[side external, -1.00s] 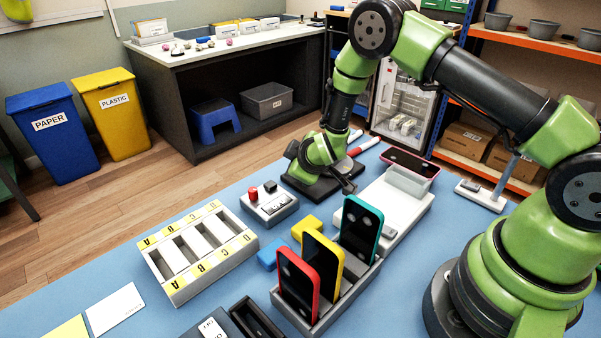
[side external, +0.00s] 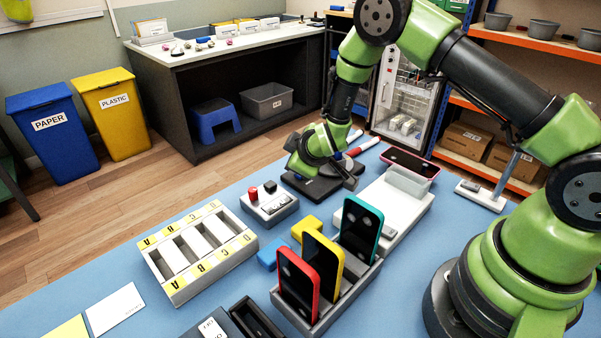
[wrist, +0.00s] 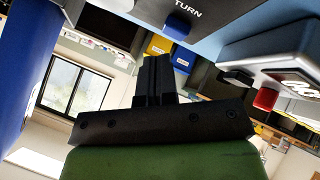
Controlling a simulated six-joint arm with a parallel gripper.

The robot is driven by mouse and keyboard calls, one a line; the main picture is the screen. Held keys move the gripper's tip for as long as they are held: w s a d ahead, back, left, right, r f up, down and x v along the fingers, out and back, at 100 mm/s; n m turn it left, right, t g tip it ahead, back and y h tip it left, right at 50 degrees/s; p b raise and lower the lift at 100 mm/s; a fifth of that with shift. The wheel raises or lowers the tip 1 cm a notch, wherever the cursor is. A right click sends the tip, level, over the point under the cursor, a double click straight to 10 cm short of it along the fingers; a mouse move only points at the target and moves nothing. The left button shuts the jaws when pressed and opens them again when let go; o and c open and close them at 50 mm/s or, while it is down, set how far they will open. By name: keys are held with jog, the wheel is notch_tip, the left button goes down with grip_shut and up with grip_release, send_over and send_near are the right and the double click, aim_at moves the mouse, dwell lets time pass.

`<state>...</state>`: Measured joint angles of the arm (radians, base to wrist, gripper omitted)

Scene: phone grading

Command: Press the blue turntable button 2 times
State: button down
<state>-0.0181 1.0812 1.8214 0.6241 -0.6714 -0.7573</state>
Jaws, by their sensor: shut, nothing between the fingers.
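In the wrist view, a dark surface lettered TURN (wrist: 190,13) is at the top, with the blue button (wrist: 178,26) beside the lettering. My gripper (wrist: 154,64) is shut and empty, its fingertips pointing toward the button with a visible gap in the picture.
A grey box with a red button (side external: 254,194) stands left of the turntable. A rack (side external: 321,318) with red, yellow and teal phones is in front. A white platform (side external: 408,211) with a clear tray and a pink-edged phone (side external: 411,163) is at right.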

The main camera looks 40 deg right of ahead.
jog(key=shift+r, duration=2.55)
jog(key=s+a+r+m+y, duration=0.2)
jog(key=s+r, duration=0.3)
jog(key=r, duration=0.4)
jog(key=s+a+r+m+y, duration=0.1)
jog(key=s+a+r+m, duration=0.2)
jog(key=r, duration=0.6)
jog(key=s+r+m+y, duration=0.1)
jog(key=s+r+m, duration=0.1)
jog(key=s, duration=0.8)
jog(key=s+r+m+g, duration=0.1)
jog(key=s+m, duration=0.1)
jog(key=s, duration=0.8)
jog(key=shift+a+r+m+g+y, duration=0.3)
jog(key=shift+a+r+y, duration=0.05)
jog(key=shift+a+y, duration=0.1)
